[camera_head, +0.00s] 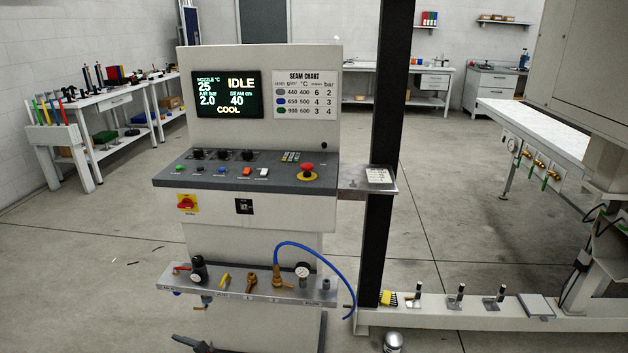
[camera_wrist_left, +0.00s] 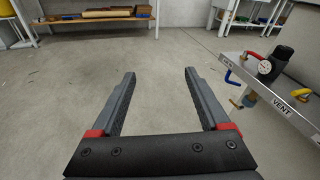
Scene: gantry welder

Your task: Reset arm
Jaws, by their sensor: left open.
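My left gripper (camera_wrist_left: 159,72) is open and empty in the left wrist view, its two dark fingers apart over bare grey floor. In the head view only a small part of it (camera_head: 193,344) shows at the bottom edge, below the valve shelf and in front of the welder cabinet. It appears apart from the shelf. My right gripper is in neither view. The control console (camera_head: 257,112) stands upright ahead, and its screen (camera_head: 227,95) reads IDLE and COOL.
The valve shelf (camera_head: 250,285) juts out from the console; it also shows at the right in the left wrist view (camera_wrist_left: 270,88), beside my gripper. A blue hose (camera_head: 325,262) hangs from it. A black post (camera_head: 391,140) and a low beam with fittings (camera_head: 460,312) stand right. Open floor lies left.

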